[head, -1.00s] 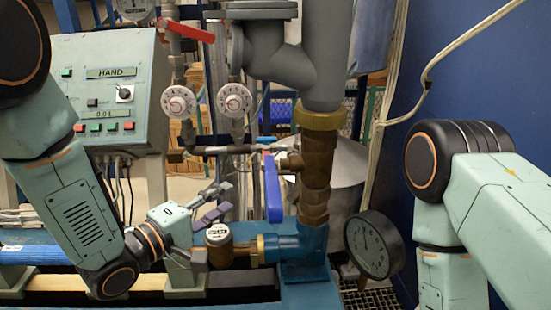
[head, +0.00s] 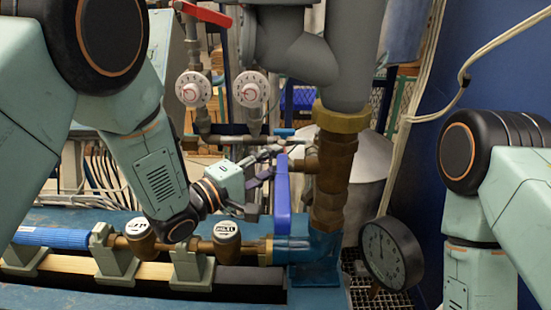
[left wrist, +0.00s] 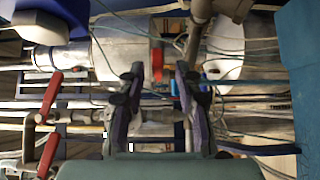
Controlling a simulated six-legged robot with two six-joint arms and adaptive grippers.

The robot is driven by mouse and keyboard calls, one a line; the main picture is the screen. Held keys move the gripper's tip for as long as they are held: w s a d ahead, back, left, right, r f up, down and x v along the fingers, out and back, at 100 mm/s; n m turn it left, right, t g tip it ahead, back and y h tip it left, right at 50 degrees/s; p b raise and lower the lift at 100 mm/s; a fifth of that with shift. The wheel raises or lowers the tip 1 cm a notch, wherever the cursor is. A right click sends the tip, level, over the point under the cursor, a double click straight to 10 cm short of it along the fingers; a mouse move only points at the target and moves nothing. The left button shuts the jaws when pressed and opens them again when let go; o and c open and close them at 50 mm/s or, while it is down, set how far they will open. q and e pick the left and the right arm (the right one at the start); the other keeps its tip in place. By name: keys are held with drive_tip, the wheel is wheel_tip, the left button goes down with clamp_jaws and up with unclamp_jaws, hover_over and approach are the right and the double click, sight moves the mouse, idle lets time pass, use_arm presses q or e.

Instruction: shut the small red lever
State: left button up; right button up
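In the head view a red lever (head: 204,12) sits on a pipe at the top left. The left wrist view shows two red levers at the left, an upper one (left wrist: 50,96) and a lower one (left wrist: 47,154). A small red part (left wrist: 157,58) shows beyond and between the fingertips there; I cannot tell whether it is a lever. My left gripper (head: 260,180) is beside the upright blue lever (head: 282,190), and its fingers are partly hard to make out. The left wrist view shows this gripper (left wrist: 158,72) open, with nothing between its fingers. My right gripper is out of view.
Two white dials (head: 193,89) (head: 249,89) stand above the left gripper. A brass-and-grey pipe (head: 332,170) rises right of the blue lever. Capped meters (head: 227,235) line the bench below. A round gauge (head: 390,252) stands at the right, near my right arm.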

use_arm(q)
drive_tip(key=shift+s+d+r, duration=0.1)
drive_tip(key=shift+d+r, duration=0.15)
drive_tip(key=shift+d, duration=0.6)
drive_tip(key=shift+w+a+f, duration=0.2)
drive_tip(key=shift+w+a, duration=0.1)
drive_tip(key=shift+w, duration=0.15)
drive_tip(key=c, duration=0.3)
drive_tip(key=shift+s+d+r, duration=0.1)
drive_tip(key=shift+s+d, duration=0.05)
drive_tip(key=shift+s, duration=0.1)
clamp_jaws()
